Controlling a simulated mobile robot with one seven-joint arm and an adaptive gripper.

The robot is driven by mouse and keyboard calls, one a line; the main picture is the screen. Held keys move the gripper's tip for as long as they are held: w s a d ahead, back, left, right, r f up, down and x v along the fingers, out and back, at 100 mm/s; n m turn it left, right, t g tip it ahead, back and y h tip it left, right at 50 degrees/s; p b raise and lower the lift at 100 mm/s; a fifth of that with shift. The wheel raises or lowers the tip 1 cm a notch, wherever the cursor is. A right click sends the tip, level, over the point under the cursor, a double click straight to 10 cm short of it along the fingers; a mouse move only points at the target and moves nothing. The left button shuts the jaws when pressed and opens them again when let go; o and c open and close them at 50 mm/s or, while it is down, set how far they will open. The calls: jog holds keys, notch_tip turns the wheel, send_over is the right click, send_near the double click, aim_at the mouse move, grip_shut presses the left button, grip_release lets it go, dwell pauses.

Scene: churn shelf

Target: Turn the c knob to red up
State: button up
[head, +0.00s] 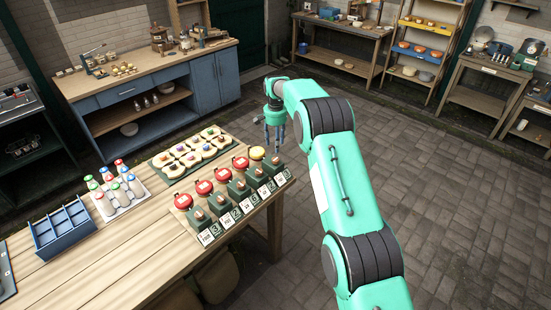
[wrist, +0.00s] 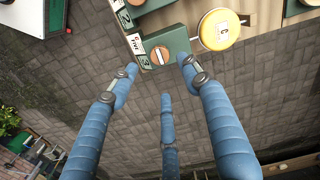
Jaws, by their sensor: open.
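A row of dark green blocks with copper-coloured knobs (head: 240,185) stands along the right end of the wooden table, with white label cards in front. The lettering is too small to tell which is the c knob. In the wrist view, one round copper knob (wrist: 160,55) with a pale bar across it sits on a green block at the row's end, between two of my fingertips in the picture. My gripper (head: 274,132) is open and empty, above the far right end of the row; its three blue fingers (wrist: 162,82) show apart. I cannot tell that they touch anything.
Red round discs (head: 205,187) and a yellow one (head: 257,153) stand behind the knobs; the yellow disc (wrist: 220,30) is close to my right finger. A tray of small pieces (head: 190,150), a bottle rack (head: 122,203) and a blue divided box (head: 62,228) are left. Floor right is clear.

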aim_at(276, 159)
notch_tip(276, 159, down, 10)
jog(key=shift+r, duration=0.25)
dwell(0.3)
jog(key=shift+c, duration=0.2)
jog(key=c, duration=1.1)
